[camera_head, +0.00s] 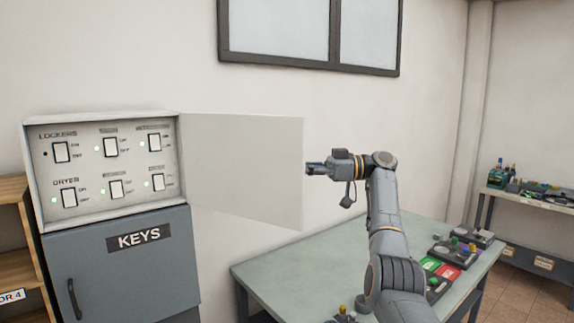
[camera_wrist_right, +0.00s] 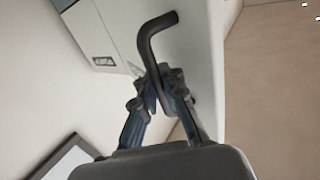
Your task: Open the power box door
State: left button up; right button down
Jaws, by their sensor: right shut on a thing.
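The power box (camera_head: 105,165) is on the wall at the left in the head view, with several labelled switches showing on its panel. Its door (camera_head: 245,165) stands wide open, swung out to the right. My right gripper (camera_head: 313,169) is beside the door's free edge. In the right wrist view, the fingers of my right gripper (camera_wrist_right: 162,92) are shut on the dark, bent door handle (camera_wrist_right: 150,42). The handle's far side is hidden in the head view. My left gripper is not in view.
A grey KEYS cabinet (camera_head: 122,268) with a shut door is below the power box. A green-topped table (camera_head: 290,272) with several devices stands below my right arm. A wooden shelf (camera_head: 14,240) is at the far left, and a bench (camera_head: 535,204) is at the right.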

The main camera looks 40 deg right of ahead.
jog(key=shift+d+f, duration=0.1)
jog(key=shift+d, duration=0.15)
jog(key=c, duration=1.7)
grip_release()
jog(key=shift+s+d, duration=0.2)
jog(key=shift+s, duration=0.05)
jog(key=shift+v, duration=3.75)
jog(key=shift+d, duration=0.1)
